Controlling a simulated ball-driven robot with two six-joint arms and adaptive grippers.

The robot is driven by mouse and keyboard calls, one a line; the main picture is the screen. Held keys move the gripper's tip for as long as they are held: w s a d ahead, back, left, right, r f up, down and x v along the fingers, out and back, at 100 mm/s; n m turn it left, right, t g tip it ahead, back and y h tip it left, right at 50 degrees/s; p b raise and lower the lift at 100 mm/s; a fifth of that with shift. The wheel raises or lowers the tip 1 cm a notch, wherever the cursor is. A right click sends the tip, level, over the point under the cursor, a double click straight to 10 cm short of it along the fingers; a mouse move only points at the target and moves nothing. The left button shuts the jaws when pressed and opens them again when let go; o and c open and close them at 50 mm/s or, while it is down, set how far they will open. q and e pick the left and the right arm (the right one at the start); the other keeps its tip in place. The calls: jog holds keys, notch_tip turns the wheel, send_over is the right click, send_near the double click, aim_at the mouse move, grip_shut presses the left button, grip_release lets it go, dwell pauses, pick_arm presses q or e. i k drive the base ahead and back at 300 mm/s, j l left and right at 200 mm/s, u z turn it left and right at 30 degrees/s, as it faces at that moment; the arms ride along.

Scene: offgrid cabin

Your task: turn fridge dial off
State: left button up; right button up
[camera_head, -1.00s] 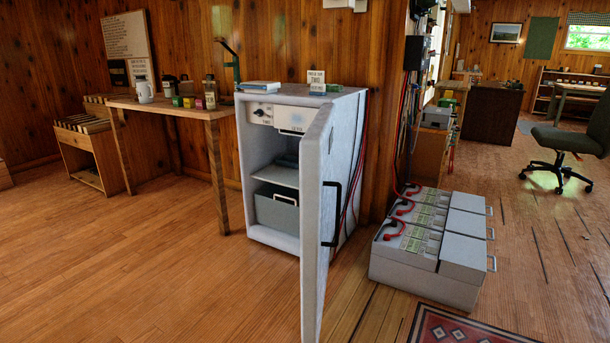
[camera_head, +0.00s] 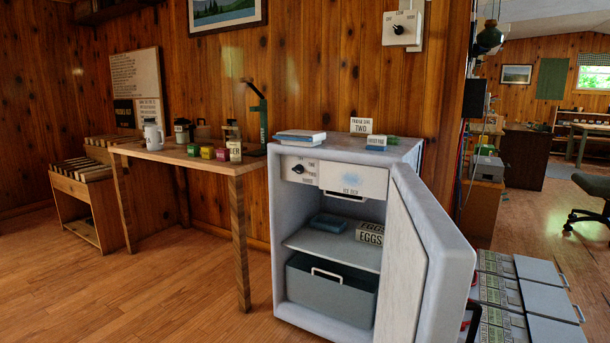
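The small white fridge (camera_head: 280,235) stands against the wood wall, its door (camera_head: 430,255) swung open toward me on the right. The fridge dial (camera_head: 298,169) is a small dark knob on the white panel at the top left inside, with small lettering to its right. I cannot read its exact setting. Inside are an eggs carton (camera_head: 369,233), a blue box (camera_head: 329,224) and a grey bin (camera_head: 331,289) with a white handle. Neither of my grippers shows in the view.
A wooden table (camera_head: 205,163) with a mug, jars and small coloured boxes stands left of the fridge. Grey battery boxes (camera_head: 545,271) sit on the floor at right. A wall switch (camera_head: 402,28) hangs above. Floor at left front is clear.

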aim_at(299, 169)
jog(key=i+j, duration=0.75)
